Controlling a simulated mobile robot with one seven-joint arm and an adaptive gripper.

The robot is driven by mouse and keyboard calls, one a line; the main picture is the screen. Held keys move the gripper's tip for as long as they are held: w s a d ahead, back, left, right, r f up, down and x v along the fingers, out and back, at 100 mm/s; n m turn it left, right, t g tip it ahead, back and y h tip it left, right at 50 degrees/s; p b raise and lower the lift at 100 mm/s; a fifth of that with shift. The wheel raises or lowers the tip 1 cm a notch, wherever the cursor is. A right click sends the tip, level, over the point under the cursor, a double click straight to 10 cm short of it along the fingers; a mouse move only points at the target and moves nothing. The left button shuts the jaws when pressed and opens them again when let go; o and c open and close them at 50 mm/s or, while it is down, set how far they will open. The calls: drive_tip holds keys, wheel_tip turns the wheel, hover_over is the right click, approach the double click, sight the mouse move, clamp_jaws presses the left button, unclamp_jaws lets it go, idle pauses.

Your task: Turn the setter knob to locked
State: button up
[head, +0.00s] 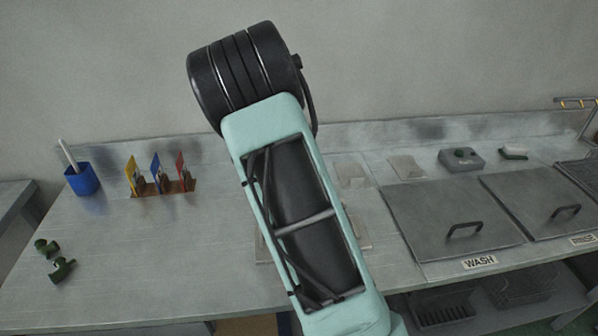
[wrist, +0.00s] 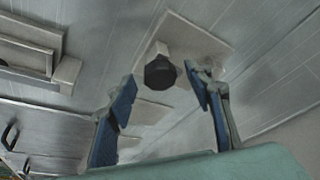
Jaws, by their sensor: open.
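A black faceted knob (wrist: 160,72) shows in the wrist view, on a pale stem in front of a light square plate (wrist: 205,46). I take it for the setter knob; no pointer or lock mark on it can be read. My gripper (wrist: 160,80) is open, with one blue-padded finger on each side of the knob in the picture. Gaps show between the fingers and the knob, and I cannot tell how far beyond the fingertips it lies. In the head view my arm covers the middle of the bench and hides the knob and my gripper.
A metal bench (head: 100,270) runs along the wall. On its left are a blue cup (head: 84,181), a rack of coloured cards (head: 160,188) and green parts (head: 60,268). Lidded wash basins (head: 440,215) stand to the right. In the wrist view a metal frame (wrist: 30,60) lies upper left.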

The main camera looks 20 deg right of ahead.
drive_tip(key=shift+r, duration=0.1)
drive_tip(key=v, duration=1.1)
drive_tip(key=shift+a+r, duration=0.2)
drive_tip(key=shift+r, duration=0.15)
drive_tip(key=shift+s, duration=0.15)
